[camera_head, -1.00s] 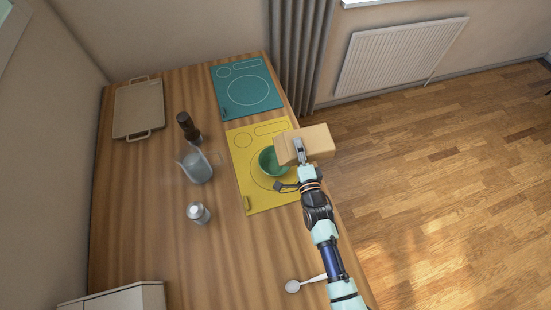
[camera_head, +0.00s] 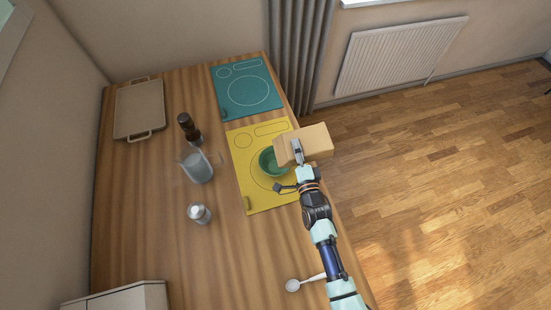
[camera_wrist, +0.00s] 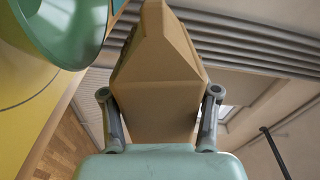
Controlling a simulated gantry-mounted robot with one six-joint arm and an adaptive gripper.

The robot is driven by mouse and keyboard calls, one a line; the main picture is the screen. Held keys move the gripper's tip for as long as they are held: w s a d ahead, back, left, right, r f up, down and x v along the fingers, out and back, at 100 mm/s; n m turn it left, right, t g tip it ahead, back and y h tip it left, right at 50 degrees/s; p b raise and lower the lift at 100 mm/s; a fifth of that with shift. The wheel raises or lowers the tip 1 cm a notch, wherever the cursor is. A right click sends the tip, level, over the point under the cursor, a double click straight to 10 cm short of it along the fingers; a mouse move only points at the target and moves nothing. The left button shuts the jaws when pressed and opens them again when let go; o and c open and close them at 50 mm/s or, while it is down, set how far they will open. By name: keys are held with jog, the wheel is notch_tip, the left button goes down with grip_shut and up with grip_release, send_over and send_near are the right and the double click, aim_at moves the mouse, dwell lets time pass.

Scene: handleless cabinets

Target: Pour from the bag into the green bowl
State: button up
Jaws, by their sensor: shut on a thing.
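A tan paper bag (camera_head: 312,143) lies tilted on its side in my gripper (camera_head: 298,152), with its left end over the right rim of the green bowl (camera_head: 267,163). The bowl sits on a yellow mat (camera_head: 254,200) on the wooden counter. In the wrist view my gripper (camera_wrist: 160,112) has a finger on each side of the bag (camera_wrist: 158,75), shut on it. The green bowl shows at the upper left of that view (camera_wrist: 62,28), beside the bag. I cannot see whether anything is flowing from the bag.
A teal mat (camera_head: 247,88) lies behind the yellow one. A glass pitcher (camera_head: 196,167), a dark bottle (camera_head: 188,127) and a small shaker (camera_head: 199,214) stand left of the bowl. A tray (camera_head: 138,108) lies at the back left, a spoon (camera_head: 294,285) near the front edge.

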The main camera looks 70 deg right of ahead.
jog(key=shift+w+a+r+n+p, duration=0.15)
jog(key=shift+r+n+p, duration=0.25)
jog(key=shift+n+p, duration=0.4)
dwell(2.6)
